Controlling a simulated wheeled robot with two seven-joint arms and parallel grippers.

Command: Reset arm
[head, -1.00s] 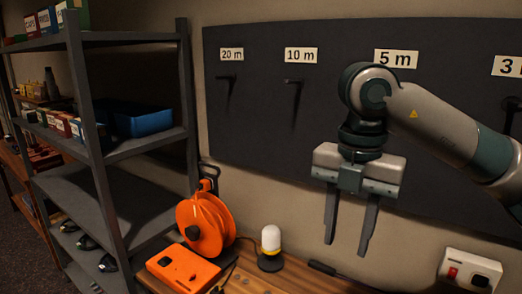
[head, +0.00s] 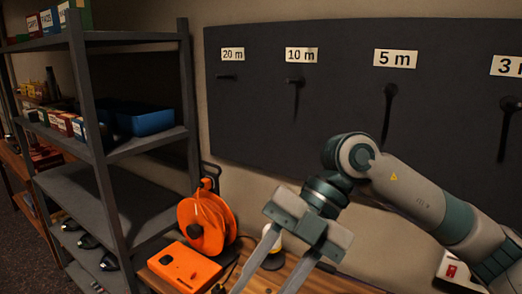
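My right arm comes in from the right in the head view. Its gripper (head: 265,287) points down and to the left over the wooden bench (head: 356,286), with its two fingers spread apart. I see nothing held between them. The fingertips are near the bottom edge of the picture. The gripper partly covers a small white-domed lamp (head: 271,243) behind it; I cannot tell whether they touch. My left gripper is not in view.
An orange cable reel (head: 207,222) and an orange case (head: 183,268) sit left of the gripper. A dark wall board (head: 345,110) has labelled hooks. A grey shelf rack (head: 148,143) stands left, holding a blue bin (head: 146,122). A red-switched white box (head: 451,270) is at right.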

